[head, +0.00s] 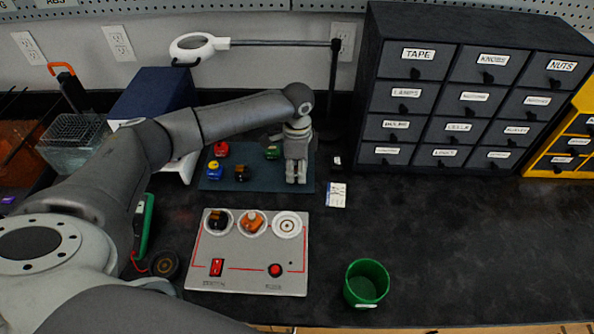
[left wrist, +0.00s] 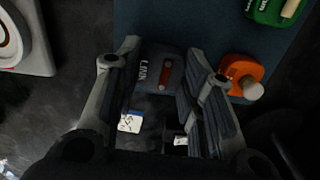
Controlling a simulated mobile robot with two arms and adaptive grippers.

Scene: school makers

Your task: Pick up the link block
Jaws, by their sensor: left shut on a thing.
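The link block (left wrist: 160,70) is dark grey with a white LINK label and an orange-red bar on its top, seen in the left wrist view. My left gripper (left wrist: 163,92) has one finger on each side of it and is shut on it. In the head view my left gripper (head: 296,180) points down at the right end of the dark blue-green mat (head: 225,184), and its fingers hide the block. I cannot tell whether the block touches the mat. My right gripper is not in view.
Green (head: 273,152), red (head: 221,148), blue (head: 214,171) and dark (head: 241,174) blocks sit on the mat. An orange block (left wrist: 242,72) is close beside the right finger. A grey panel (head: 240,258) and a green cup (head: 366,282) stand nearer. Drawers (head: 410,125) stand at right.

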